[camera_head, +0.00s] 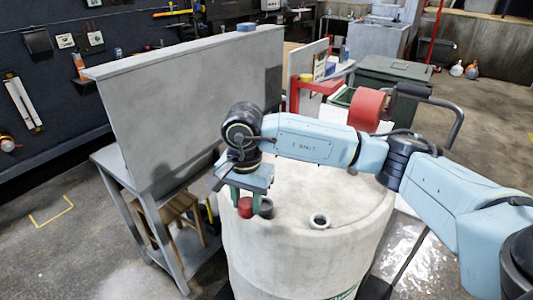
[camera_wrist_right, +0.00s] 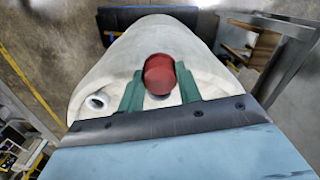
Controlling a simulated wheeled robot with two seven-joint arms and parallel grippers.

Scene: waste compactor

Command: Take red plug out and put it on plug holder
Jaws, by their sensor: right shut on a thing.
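The red plug (camera_head: 245,207) is between the green fingers of my right gripper (camera_head: 249,200), over the top of a large pale drum (camera_head: 310,258). The wrist view shows the red plug (camera_wrist_right: 159,74) between the two green fingers (camera_wrist_right: 160,92), which are shut on it. A dark-centred ring (camera_head: 266,207) shows just right of the plug, partly behind a finger; a pale rim also shows below the plug in the wrist view. I cannot tell whether the plug touches its opening. I cannot identify a plug holder. My left gripper is not in view.
A second open ring (camera_head: 319,221) stands on the drum to the right. A grey metal bench with a tall panel (camera_head: 190,100) stands close on the left.

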